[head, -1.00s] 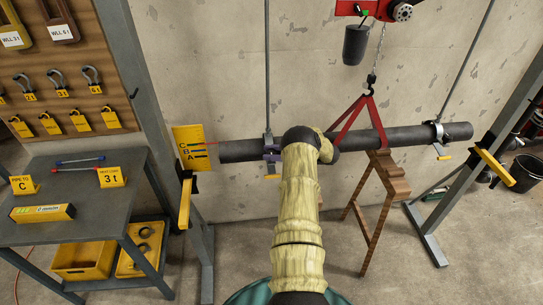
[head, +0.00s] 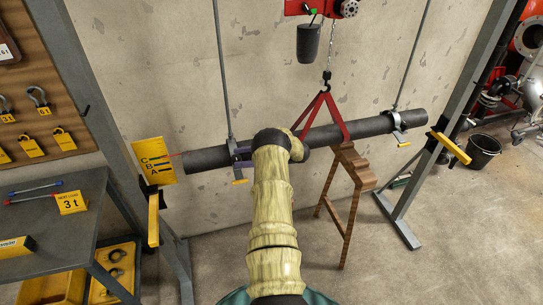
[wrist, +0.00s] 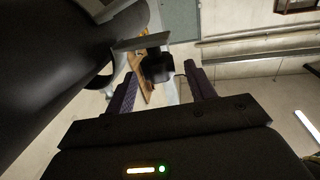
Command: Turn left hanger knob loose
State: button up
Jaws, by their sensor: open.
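The dark pipe (head: 352,132) hangs level with the wall, tilted in the picture. The left hanger (head: 233,146) clasps it near its left end, with a yellow tab (head: 239,182) below. My gripper (head: 240,157) is at this hanger, largely hidden by my arm. In the wrist view my gripper (wrist: 162,92) is open, with two purple ridged fingers. A dark, rounded piece (wrist: 158,68), seemingly the hanger knob, shows between and beyond the fingertips under a grey plate (wrist: 142,42). I cannot tell whether the fingers touch it. The pipe (wrist: 60,50) fills the upper left there.
A red sling (head: 325,112) from the hoist holds the pipe's middle. A wooden trestle (head: 346,185) stands below. The right hanger (head: 397,124) is near the far end. A yellow lettered plate (head: 155,161) stands by the left pipe end. The tool table (head: 60,240) is at left.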

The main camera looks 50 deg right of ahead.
jog(key=b+v, duration=0.5)
jog(key=v, duration=1)
